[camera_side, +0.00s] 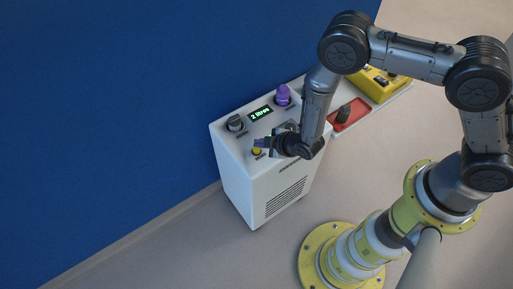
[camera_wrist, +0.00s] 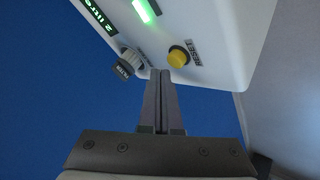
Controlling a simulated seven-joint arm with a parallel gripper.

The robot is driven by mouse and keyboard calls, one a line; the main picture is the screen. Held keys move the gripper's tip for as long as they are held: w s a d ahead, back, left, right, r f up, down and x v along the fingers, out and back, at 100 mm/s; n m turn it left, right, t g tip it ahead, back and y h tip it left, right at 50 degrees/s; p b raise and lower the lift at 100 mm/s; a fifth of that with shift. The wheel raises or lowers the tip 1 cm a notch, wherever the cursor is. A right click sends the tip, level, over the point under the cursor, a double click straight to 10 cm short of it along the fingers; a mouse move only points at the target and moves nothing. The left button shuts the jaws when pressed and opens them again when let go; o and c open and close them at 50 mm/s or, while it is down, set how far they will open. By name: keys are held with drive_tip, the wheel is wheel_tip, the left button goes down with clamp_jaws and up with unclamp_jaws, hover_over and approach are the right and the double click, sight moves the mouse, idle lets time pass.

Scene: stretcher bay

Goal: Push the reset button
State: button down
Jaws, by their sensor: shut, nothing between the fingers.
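The reset button is a yellow round cap (camera_wrist: 178,56) with the word RESET beside it, on the top panel of a white cabinet (camera_side: 247,185). It also shows in the side view as a small yellow spot (camera_side: 257,150), near the tip of my gripper. My gripper (camera_wrist: 161,74) is shut and empty. In the wrist view its fingertips lie just below and left of the button, and I see no contact. In the side view my gripper (camera_side: 262,143) is low over the panel and hides part of it.
A black knob (camera_side: 235,123), a green display reading "2 litres" (camera_side: 260,112) and a purple knob (camera_side: 283,95) share the panel. A red plate with a black handle (camera_side: 344,114) and a yellow box (camera_side: 376,84) stand to the right. A blue wall (camera_side: 110,90) rises behind.

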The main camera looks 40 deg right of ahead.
drive_tip(key=shift+r, duration=2.55)
wheel_tip(320, 180, up, 6)
hover_over(260, 153)
drive_tip(key=shift+d, duration=0.1)
